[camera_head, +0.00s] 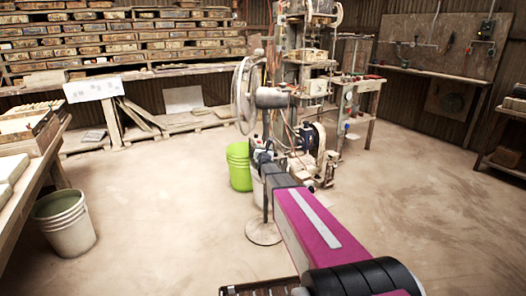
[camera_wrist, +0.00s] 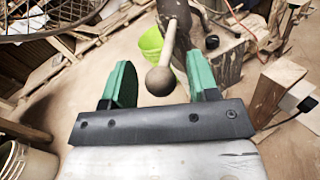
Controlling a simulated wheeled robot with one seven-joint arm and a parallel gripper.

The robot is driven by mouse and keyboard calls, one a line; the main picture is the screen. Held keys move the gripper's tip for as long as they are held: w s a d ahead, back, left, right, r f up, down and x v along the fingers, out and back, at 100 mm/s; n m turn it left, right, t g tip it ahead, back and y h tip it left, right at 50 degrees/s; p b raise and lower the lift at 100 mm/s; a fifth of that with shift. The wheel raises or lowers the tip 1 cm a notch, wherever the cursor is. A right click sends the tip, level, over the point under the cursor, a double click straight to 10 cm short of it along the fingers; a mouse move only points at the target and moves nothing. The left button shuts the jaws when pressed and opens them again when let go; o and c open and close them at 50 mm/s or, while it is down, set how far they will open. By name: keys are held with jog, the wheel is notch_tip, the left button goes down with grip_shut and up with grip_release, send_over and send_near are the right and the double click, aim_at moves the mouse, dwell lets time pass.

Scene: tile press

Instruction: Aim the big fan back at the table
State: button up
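The big fan stands on a round floor base (camera_head: 263,233), with its cage (camera_head: 243,95) turned to the left and seen nearly edge-on, and its grey motor housing (camera_head: 272,97) on the right. In the wrist view part of the wire cage (camera_wrist: 45,25) fills the top left. A pale rod with a round knob (camera_wrist: 160,81) points towards my gripper (camera_wrist: 159,72). The green fingers are open on either side of the knob, with gaps to both. In the head view my gripper (camera_head: 259,146) is below the motor housing, its fingers too small to judge. A wooden table (camera_head: 45,160) stands at the left.
A lime bucket (camera_head: 239,168) is close behind the fan pole; it also shows in the wrist view (camera_wrist: 151,43). A white bucket (camera_head: 66,222) stands by the table. Machinery (camera_head: 312,130) crowds behind the fan. The floor at right is clear.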

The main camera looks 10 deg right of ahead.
jog(key=s+a, duration=0.1)
jog(key=s, duration=0.9)
jog(key=shift+s+a, duration=0.2)
jog(key=shift+s, duration=0.15)
